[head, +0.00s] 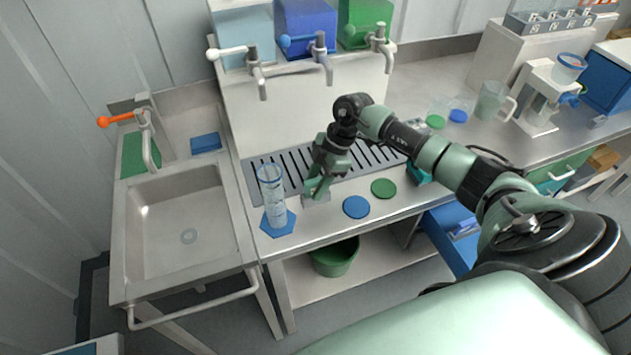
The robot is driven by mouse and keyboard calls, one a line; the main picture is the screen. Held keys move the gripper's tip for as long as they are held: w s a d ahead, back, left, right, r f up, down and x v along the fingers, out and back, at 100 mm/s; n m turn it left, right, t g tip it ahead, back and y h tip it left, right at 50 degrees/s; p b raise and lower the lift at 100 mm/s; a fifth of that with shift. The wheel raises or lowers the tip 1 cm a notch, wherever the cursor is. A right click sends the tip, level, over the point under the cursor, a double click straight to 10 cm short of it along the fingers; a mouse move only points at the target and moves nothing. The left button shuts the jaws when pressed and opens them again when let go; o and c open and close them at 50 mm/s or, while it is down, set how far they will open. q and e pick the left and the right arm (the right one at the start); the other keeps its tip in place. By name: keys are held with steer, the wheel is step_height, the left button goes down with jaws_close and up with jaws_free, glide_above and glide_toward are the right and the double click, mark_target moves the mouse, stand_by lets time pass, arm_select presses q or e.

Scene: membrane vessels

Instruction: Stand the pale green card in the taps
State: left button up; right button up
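The taps are a row of three metal taps on the back panel: a white-handled tap (257,72), a blue-handled tap (321,55) and a green-handled tap (380,42). Each sits below a coloured tank. My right gripper (317,190) reaches down at the front of the slotted drain grille, over a small grey block (318,199). Its fingers are small and partly hidden by the wrist, so I cannot tell whether they are open or hold anything. I cannot make out a pale green card for certain. My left gripper is not in view.
A clear cylinder (272,195) stands on a blue hexagonal base left of my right gripper. Blue (356,207) and green (383,188) discs lie to its right. A sink (180,225) is at left. Jugs and a white stand (540,100) are at right.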

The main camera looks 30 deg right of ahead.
steer(key=shift+w, duration=0.1)
steer(key=shift+r, duration=0.15)
steer(key=b+v, duration=0.2)
steer(key=v, duration=0.4)
steer(key=shift+d+r, duration=0.3)
steer(key=shift+d, duration=0.05)
steer(key=shift+r, duration=0.4)
steer(key=shift+f, duration=0.1)
